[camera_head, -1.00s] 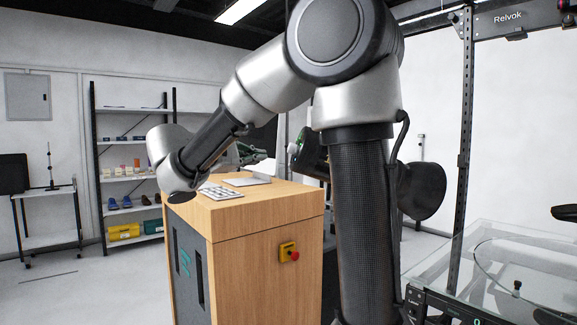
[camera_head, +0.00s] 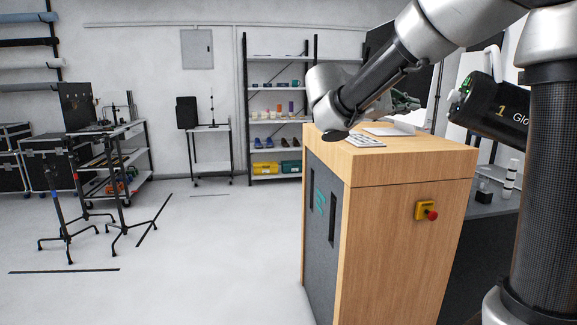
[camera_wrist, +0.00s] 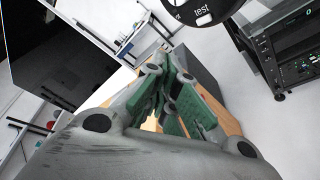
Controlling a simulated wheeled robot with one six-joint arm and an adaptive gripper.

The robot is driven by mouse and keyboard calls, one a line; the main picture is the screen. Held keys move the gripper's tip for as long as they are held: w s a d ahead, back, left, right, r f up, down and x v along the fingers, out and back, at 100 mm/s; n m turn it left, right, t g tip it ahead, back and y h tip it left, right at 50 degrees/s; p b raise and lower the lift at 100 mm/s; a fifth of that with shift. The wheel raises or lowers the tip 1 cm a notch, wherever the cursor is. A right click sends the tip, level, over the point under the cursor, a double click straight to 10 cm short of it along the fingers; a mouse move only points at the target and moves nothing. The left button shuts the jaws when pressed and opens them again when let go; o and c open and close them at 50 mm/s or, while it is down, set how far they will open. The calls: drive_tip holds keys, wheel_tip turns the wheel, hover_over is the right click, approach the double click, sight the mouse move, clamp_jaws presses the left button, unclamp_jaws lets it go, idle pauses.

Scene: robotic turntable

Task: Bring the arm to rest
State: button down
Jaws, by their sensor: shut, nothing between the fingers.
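My gripper (camera_head: 405,101) shows only in small part behind the wrist there. In the wrist view the green fingers of my gripper (camera_wrist: 172,88) are together, with nothing seen between them. The wooden cabinet is partly visible below and behind the fingers.
Shelves (camera_head: 277,105) stand behind. A wheeled cart (camera_head: 110,165) and thin stands are at the left.

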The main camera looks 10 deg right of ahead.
drive_tip(key=s+f+m+g+y, duration=0.35)
drive_tip(key=s+f+y, duration=0.65)
drive_tip(key=s+f, duration=0.65)
drive_tip(key=s+a+f+m+t+y, duration=0.2)
drive_tip(key=s+m+y, duration=0.3)
drive_tip(key=s, duration=0.3)
drive_tip(key=shift+s+a+t, duration=0.4)
drive_tip(key=shift+a+t, duration=0.1)
drive_tip(key=shift+t, duration=0.25)
drive_tip(key=shift+d+m, duration=0.1)
drive_tip(key=shift+m, duration=0.15)
